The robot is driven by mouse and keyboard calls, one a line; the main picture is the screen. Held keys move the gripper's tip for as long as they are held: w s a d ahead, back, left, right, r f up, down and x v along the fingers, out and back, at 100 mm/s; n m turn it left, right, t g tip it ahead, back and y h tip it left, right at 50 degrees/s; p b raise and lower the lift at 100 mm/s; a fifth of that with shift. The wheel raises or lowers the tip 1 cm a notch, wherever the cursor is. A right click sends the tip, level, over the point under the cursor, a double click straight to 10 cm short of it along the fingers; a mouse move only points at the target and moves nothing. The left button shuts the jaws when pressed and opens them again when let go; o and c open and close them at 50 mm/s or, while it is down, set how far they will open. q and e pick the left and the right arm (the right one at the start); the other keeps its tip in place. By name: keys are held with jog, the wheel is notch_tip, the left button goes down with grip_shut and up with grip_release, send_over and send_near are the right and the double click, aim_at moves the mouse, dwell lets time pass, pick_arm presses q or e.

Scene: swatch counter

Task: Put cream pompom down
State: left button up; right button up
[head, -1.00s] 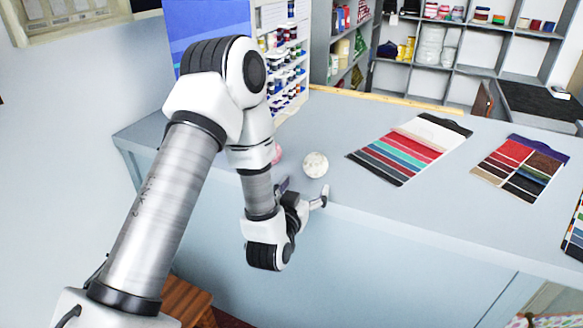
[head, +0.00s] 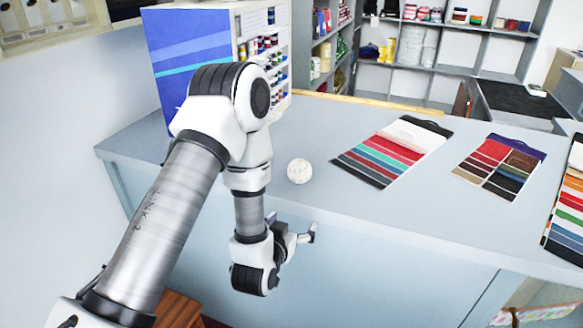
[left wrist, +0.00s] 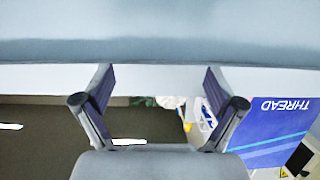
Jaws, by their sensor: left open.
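The cream pompom (head: 299,171) is a pale, speckled ball resting on the grey-blue counter (head: 330,205), a little back from its front edge. In the head view, my left gripper (head: 291,225) is at the counter's front edge, nearer to me than the pompom and apart from it. Its fingers are spread with nothing between them. The left wrist view also shows the open fingers (left wrist: 158,80), with no pompom that I can make out. My right gripper is in neither view.
A striped swatch card (head: 392,152) lies right of the pompom. A second card (head: 499,167) and a third (head: 568,205) lie further right. A blue thread rack (head: 190,50) stands at the counter's back left. Shelves (head: 455,70) stand behind. Bare counter surrounds the pompom.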

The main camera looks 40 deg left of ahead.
aim_at(296, 173)
pick_arm(q)
notch_tip(296, 173, up, 8)
jog(key=w+a+n+t+y, duration=0.1)
jog(key=a+t+y, duration=0.1)
jog(key=a+t, duration=0.1)
jog(key=p+x, duration=0.1)
jog(key=x, duration=0.1)
jog(key=p+x, duration=0.1)
jog(key=x, duration=0.4)
jog(key=shift+w+d+r+p, duration=0.3)
jog(key=shift+w+p, duration=0.1)
jog(key=shift+w+a+f, duration=0.1)
jog(key=shift+w+f, duration=0.1)
jog(key=shift+w, duration=0.1)
jog(key=c, duration=1.1)
jog(key=shift+r, duration=0.15)
